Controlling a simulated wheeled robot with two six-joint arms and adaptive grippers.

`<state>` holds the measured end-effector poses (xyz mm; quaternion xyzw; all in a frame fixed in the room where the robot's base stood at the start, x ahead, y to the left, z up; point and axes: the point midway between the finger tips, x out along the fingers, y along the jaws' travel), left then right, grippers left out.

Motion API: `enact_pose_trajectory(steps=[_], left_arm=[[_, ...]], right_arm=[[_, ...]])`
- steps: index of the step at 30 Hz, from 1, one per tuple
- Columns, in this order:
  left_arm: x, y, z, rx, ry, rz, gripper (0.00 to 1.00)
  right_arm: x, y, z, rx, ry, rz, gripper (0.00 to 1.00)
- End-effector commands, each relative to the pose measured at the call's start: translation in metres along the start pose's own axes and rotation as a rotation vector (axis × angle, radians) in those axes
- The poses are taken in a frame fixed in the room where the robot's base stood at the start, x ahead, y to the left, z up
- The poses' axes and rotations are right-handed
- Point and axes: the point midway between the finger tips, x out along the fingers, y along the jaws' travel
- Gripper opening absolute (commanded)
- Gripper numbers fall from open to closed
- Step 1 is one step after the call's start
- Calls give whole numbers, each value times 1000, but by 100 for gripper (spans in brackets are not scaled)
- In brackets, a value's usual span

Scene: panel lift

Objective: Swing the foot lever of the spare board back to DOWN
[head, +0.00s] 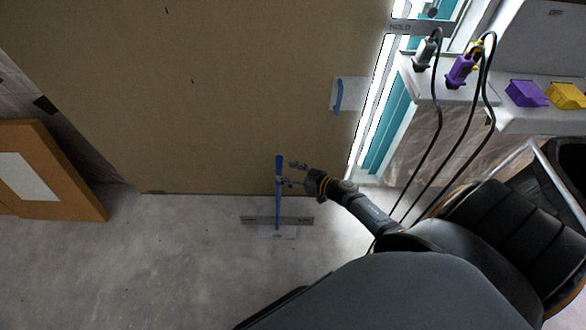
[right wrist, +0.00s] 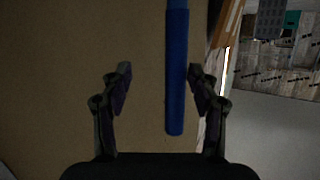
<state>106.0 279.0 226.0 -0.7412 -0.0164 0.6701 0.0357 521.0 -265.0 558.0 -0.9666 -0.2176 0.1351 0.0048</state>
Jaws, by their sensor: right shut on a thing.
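The foot lever (head: 278,190) is a blue bar standing near upright at the lower edge of a large tan board (head: 220,90). Its lower end meets a grey label plate (head: 260,220) on the floor; the lettering is too small to read. In the right wrist view the blue lever (right wrist: 176,85) stands between the fingers, closer to the right one. My left gripper is not in view.
A blue handle (head: 339,96) sits on the board's right side. An orange-brown panel (head: 60,180) leans at the left. Cables with grey and purple plugs (head: 461,70) hang at the right, near purple (head: 525,93) and yellow (head: 566,96) blocks. The floor (head: 160,270) in front is clear.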

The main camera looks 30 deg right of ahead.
Motion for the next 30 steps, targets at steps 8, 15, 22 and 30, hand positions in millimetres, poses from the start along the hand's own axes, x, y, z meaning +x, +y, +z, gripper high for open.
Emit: enact_pose_trajectory(steps=[8, 15, 22, 30], left_arm=[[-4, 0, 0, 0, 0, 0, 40], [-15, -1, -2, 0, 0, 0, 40], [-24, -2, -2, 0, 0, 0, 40], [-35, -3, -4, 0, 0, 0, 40]], right_arm=[[-4, 3, -3, 0, -1, 7, 47], [-24, 1, -5, -1, -2, 4, 47], [-44, 0, -4, -1, -3, 2, 47], [-66, -1, -5, 0, -3, 0, 47]])
